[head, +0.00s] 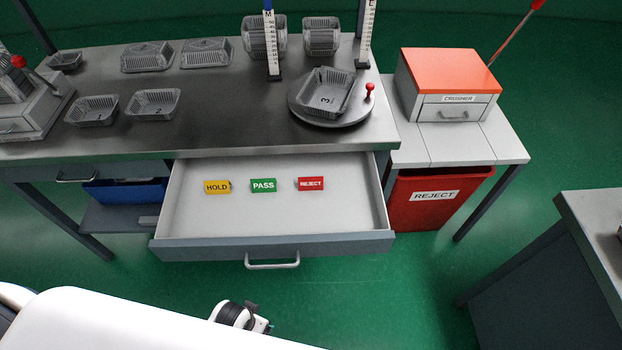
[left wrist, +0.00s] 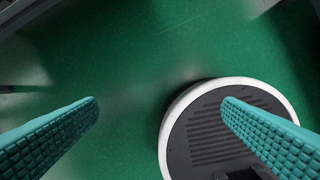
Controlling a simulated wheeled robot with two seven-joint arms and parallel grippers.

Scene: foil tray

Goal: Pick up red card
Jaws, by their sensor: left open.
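The red card (head: 311,184), marked REJECT, lies in the open drawer (head: 270,219), at the right of a row of three cards. The green PASS card (head: 263,185) is in the middle and the yellow HOLD card (head: 217,187) at the left. My left gripper (left wrist: 162,101) shows in the left wrist view with two teal ribbed fingers wide apart and nothing between them, above the green floor. No card shows in that view. In the head view its fingers cannot be made out. My right gripper is not in view.
The workbench (head: 230,130) above the drawer holds several foil trays and a round turntable (head: 299,111) bearing one tray. A red REJECT bin (head: 415,215) stands right of the drawer, below the CRUSHER box (head: 447,74). Green floor lies free in front of the drawer.

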